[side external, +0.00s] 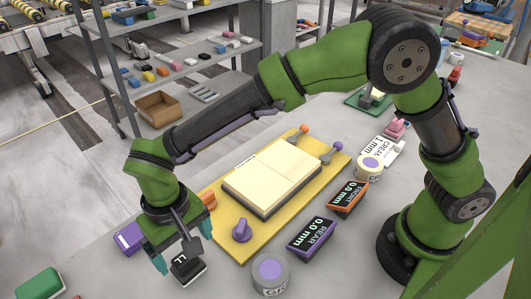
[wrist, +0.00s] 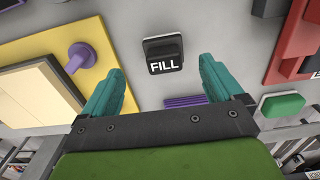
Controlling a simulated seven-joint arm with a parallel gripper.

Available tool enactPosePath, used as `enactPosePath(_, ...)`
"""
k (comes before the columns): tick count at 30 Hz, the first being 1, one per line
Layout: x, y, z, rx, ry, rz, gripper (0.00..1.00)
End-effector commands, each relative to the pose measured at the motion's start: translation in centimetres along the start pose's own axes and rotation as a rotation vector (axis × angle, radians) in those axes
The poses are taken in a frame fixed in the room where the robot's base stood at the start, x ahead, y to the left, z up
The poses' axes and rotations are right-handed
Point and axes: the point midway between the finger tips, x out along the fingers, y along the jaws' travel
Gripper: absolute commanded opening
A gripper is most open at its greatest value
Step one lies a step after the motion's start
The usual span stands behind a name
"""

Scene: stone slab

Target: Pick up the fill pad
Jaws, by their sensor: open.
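The fill pad (wrist: 163,55) is a small black block with the white word FILL on its front, standing on the grey slab. In the wrist view it is ahead of and roughly midway between my teal fingertips, with clear slab around it. In the side external view the fill pad (side external: 187,268) shows at the lower left, just below my gripper (side external: 180,248). My gripper (wrist: 165,80) is open, with its two teal fingers spread wide and nothing between them. I cannot tell the exact height of the fingers over the pad.
A yellow board (side external: 222,237) with a cream block (side external: 272,180) and a purple knob (side external: 241,229) lies right of the pad. A purple block (side external: 128,239) sits left of my gripper. A green pad (side external: 40,284) and a grey tin (side external: 270,275) are nearby.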

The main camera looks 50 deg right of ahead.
Motion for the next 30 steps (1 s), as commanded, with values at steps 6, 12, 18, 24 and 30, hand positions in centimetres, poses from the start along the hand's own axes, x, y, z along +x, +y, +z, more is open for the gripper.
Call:
enactPosePath(6,1.6,0.0,-0.1,-0.001,0.0,0.0,0.94)
enactPosePath(12,4.5,-0.4,-0.8,0.001,-0.002,0.003,0.94)
enactPosePath(18,6.3,-0.5,-0.8,-0.001,0.001,-0.002,0.94)
enactPosePath(24,6.4,-0.5,-0.8,-0.002,0.002,-0.003,0.94)
enactPosePath(30,6.4,-0.5,-0.8,-0.002,0.002,-0.003,0.68)
